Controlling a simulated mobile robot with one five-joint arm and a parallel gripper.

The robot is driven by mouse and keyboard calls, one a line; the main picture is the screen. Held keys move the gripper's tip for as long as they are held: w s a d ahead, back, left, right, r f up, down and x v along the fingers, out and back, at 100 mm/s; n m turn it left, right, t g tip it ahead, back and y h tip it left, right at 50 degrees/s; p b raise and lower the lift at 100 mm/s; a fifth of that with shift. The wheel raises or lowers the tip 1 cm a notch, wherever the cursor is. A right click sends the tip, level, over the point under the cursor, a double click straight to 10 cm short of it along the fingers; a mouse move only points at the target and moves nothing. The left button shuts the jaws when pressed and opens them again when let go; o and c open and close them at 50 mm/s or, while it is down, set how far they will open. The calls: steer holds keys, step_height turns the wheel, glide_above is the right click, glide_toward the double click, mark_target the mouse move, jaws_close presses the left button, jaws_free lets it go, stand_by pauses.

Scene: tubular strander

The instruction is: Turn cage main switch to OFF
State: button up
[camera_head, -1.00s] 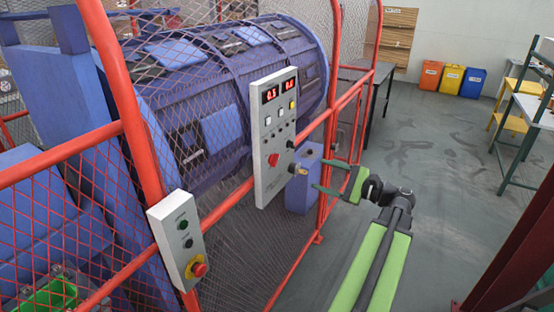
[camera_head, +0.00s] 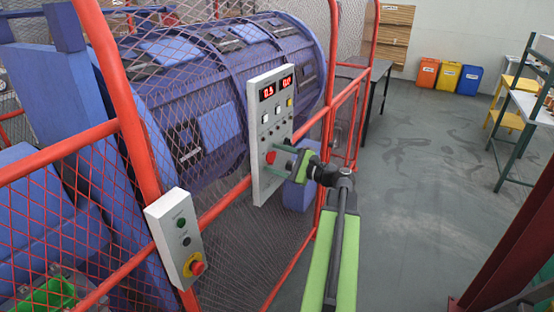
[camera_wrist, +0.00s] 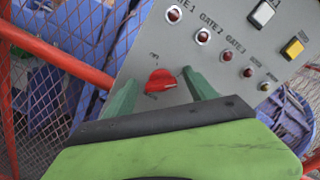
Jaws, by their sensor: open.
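A red rotary switch (camera_wrist: 160,81) sits low on the light grey control panel (camera_wrist: 150,30). In the wrist view its handle lies roughly crosswise, and the small mark beside it is unreadable. My gripper (camera_head: 275,159) is open at the panel face. In the wrist view the green fingers of my gripper (camera_wrist: 158,77) stand one on each side of the red switch. I cannot tell whether they touch it.
Red indicators labelled as gates and white and yellow buttons (camera_wrist: 294,48) lie above the switch. A smaller box with a red emergency stop (camera_head: 197,268) hangs on the red mesh fence left of the panel. A blue box (camera_head: 299,196) stands behind the panel's lower right. The right floor is open.

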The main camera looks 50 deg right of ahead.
steer(key=c, duration=1.4)
steer(key=shift+n, duration=0.3)
steer(key=n, duration=0.3)
steer(key=shift+f+n, duration=0.15)
steer(key=shift+n, duration=0.15)
steer(key=n, duration=0.4)
steer(key=shift+f+n, duration=0.1)
steer(key=shift+n, duration=0.2)
steer(key=n, duration=0.4)
steer(key=shift+f+b, duration=0.1)
steer(key=shift+b, duration=0.2)
steer(key=shift+n, duration=2.5)
